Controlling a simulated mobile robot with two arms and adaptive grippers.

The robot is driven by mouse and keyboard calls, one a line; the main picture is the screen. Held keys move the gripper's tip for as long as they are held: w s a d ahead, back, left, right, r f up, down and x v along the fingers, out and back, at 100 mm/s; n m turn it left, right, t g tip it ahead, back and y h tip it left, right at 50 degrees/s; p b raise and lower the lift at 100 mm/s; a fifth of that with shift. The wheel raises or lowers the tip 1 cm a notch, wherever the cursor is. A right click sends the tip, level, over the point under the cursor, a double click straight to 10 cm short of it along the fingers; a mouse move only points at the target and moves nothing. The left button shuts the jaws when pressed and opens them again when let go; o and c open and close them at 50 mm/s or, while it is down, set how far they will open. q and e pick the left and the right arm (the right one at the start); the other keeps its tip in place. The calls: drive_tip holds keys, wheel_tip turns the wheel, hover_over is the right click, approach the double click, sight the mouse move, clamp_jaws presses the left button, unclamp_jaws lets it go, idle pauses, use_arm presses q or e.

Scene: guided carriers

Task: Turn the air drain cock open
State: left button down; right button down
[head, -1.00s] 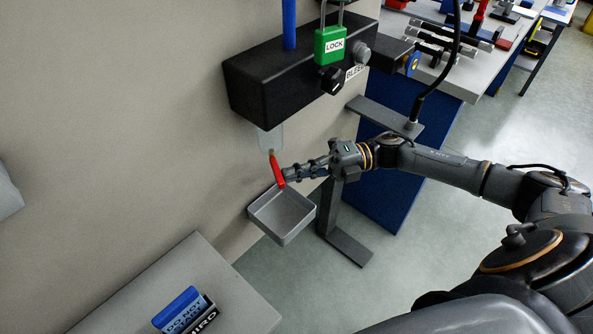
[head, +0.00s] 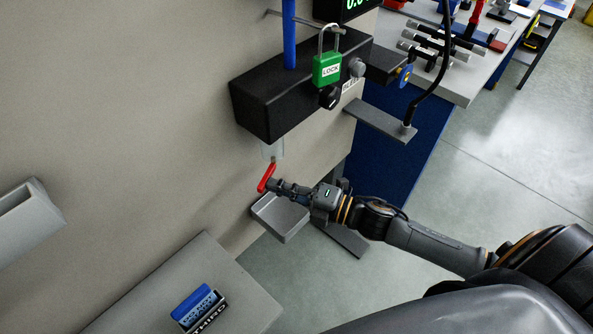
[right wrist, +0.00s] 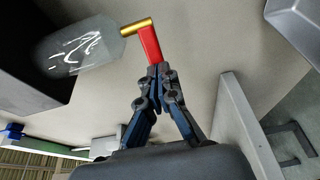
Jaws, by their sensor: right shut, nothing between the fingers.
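The drain cock's red lever (head: 266,178) sits under the clear bowl (head: 272,150) of the black air unit (head: 285,95) on the wall. In the head view it slants down and to the left. In the right wrist view the red lever (right wrist: 149,44) joins a brass stem (right wrist: 137,26) beside the clear bowl (right wrist: 80,47). My right gripper (head: 276,185) is shut and empty, its fingertips (right wrist: 160,72) at the lever's free end. I cannot tell whether they touch it. My left gripper is not in view.
A grey tray (head: 286,226) is just below the lever and my right gripper. A green lock (head: 327,68) hangs on the air unit's front. A grey surface (head: 225,270) with blue and black signs is at lower left. A bench (head: 465,75) stands at upper right.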

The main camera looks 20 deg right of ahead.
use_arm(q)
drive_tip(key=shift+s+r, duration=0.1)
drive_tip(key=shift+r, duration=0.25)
use_arm(e)
drive_tip(key=shift+w+a+m+t+h, duration=0.2)
drive_tip(key=shift+a+m+t+h, duration=0.1)
drive_tip(key=shift+a+m, duration=0.15)
drive_tip(key=shift+a, duration=0.15)
